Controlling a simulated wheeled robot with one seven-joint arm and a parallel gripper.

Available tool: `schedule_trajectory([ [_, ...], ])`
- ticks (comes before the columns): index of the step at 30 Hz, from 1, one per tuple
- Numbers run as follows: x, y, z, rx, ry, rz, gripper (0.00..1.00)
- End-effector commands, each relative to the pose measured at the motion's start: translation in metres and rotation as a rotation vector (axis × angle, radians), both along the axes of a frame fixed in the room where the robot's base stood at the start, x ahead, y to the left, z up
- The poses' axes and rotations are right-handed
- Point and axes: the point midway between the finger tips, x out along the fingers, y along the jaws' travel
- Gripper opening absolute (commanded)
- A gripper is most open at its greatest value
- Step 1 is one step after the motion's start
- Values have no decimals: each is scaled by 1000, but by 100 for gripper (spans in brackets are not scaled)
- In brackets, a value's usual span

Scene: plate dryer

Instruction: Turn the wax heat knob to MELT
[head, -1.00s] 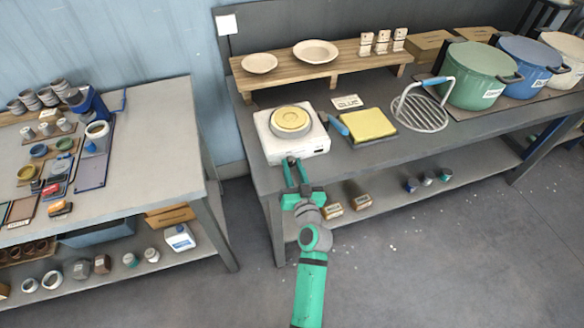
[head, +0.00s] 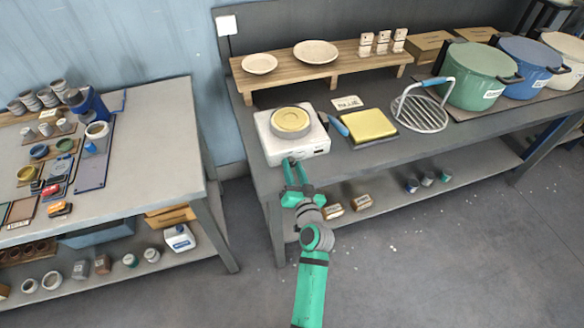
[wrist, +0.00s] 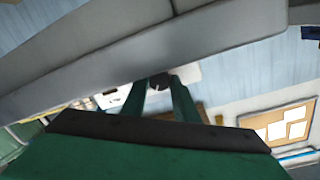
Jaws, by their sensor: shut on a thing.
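The wax heater is a white box (head: 301,153) with a round yellow wax pan (head: 291,121) on top, near the front edge of the right bench. The wax heat knob is a small dark round knob (wrist: 159,82), seen in the wrist view between the fingertips; in the head view my gripper mostly hides it. My gripper (head: 291,163) is at the heater's front face, its green fingers shut on the knob. The knob's markings are too small to read, so I cannot tell its setting.
A yellow sponge-like block (head: 369,125) and a blue-handled tool (head: 338,124) lie right of the heater. A wire rack (head: 421,113) and a green pot (head: 472,77) stand further right. The bench's front edge (head: 400,143) runs near my gripper.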

Motion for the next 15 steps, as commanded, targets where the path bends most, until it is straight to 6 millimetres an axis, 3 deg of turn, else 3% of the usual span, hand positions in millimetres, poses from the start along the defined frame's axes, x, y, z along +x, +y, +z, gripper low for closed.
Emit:
schedule_trajectory([
  [1,1,0,0,0,-1,0,32],
  [3,1,0,0,0,-1,0,45],
  [15,0,3,0,-1,0,5,45],
])
